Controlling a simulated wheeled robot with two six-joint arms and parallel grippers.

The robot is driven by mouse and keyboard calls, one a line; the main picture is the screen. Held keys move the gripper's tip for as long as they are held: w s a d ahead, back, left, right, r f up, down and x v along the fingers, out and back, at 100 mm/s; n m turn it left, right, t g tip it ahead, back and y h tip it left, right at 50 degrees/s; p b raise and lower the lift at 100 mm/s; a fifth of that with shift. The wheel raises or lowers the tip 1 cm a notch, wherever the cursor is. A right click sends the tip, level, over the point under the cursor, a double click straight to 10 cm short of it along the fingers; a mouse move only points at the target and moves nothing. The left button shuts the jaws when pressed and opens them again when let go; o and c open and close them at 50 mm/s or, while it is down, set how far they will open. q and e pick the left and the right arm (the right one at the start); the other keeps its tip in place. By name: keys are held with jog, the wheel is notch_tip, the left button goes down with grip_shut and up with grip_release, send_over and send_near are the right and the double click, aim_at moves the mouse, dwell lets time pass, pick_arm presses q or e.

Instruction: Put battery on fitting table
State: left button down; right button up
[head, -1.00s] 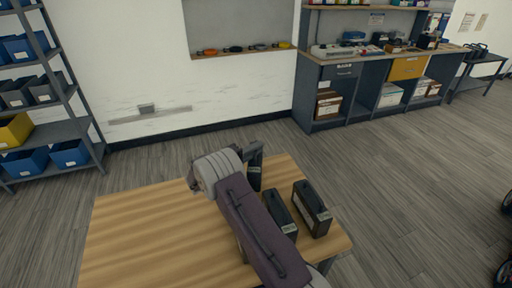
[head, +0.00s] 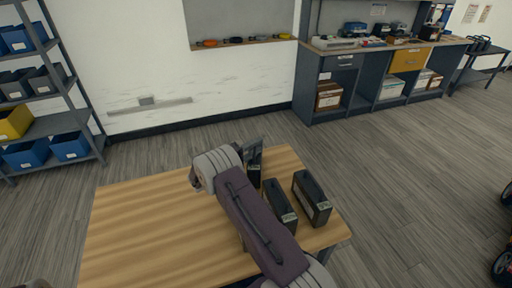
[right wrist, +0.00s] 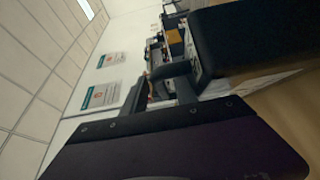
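A wooden-topped table (head: 150,225) fills the lower middle of the head view. Two black box-shaped batteries with pale labels stand side by side at its right: a nearer one (head: 280,198), partly hidden by my right arm, and one by the right edge (head: 312,198). My right gripper (head: 253,152) is at the far side of the table, at a third dark block (head: 254,174) mostly hidden by the wrist. In the right wrist view, a large black block (right wrist: 255,40) fills the upper right, close to the fingers. The finger gap and any grip are unclear. My left gripper is out of view.
A shelf rack with blue, black and yellow bins (head: 45,110) stands at left. A long workbench (head: 355,78) with a yellow drawer lines the back wall, and a small dark table (head: 478,65) stands at far right. The floor between is clear.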

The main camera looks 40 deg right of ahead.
jog(key=shift+r, duration=0.15)
jog(key=s+a, duration=0.1)
jog(key=a, duration=1.1)
